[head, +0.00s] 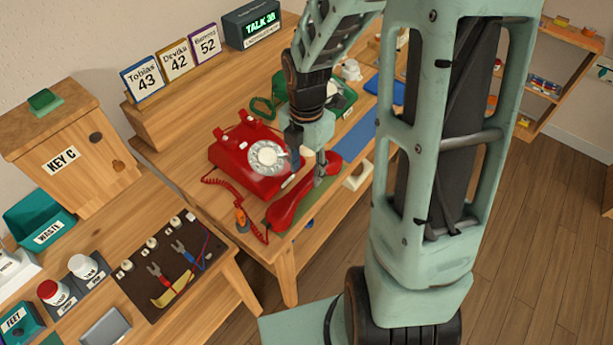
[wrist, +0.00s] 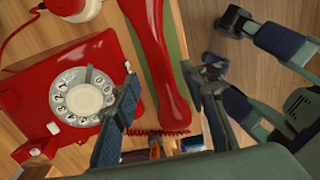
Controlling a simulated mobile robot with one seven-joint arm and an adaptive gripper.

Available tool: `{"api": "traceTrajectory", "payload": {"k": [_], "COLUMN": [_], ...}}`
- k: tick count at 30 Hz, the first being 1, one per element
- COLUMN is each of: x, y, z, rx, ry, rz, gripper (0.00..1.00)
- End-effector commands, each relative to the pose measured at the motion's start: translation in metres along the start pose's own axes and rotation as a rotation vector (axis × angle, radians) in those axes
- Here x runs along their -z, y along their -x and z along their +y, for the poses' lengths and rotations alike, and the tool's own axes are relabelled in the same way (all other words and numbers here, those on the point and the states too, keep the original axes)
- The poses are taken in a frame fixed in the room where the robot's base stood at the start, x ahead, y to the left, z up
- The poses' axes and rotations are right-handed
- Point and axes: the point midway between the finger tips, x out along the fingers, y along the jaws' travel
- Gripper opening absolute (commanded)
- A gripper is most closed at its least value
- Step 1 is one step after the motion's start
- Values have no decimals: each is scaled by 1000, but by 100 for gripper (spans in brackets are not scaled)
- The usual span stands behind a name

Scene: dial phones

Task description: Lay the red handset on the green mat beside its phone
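The red handset (head: 290,205) lies lengthwise over the green mat (head: 332,186), beside the red dial phone (head: 240,150). In the wrist view the handset (wrist: 158,70) covers much of the mat (wrist: 176,45), which shows as a green strip along its right side. The phone's dial (wrist: 82,95) is left of it. My gripper (head: 318,172) is low over the handset's far part. In the wrist view my gripper (wrist: 165,88) is open, its fingers spread on both sides of the handset with visible gaps. Contact with the mat underneath is mostly hidden.
A coiled red cord (head: 220,183) runs along the phone's left side, past an orange-handled object (head: 241,217). A green phone (head: 335,98) stands behind. A white item (head: 358,175) is right of the mat. A tool board (head: 165,265) is at front left.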

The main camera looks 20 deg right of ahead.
Motion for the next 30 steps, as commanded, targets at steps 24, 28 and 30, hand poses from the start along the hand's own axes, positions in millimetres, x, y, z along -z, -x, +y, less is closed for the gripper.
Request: {"api": "traceTrajectory", "payload": {"k": [24,28,30], "x": [0,0,-2], "y": [67,67,67], "z": [0,0,2], "rx": [1,1,-7], "ry": [1,0,-6], "rz": [1,1,-2], "gripper": [40,40,40]}}
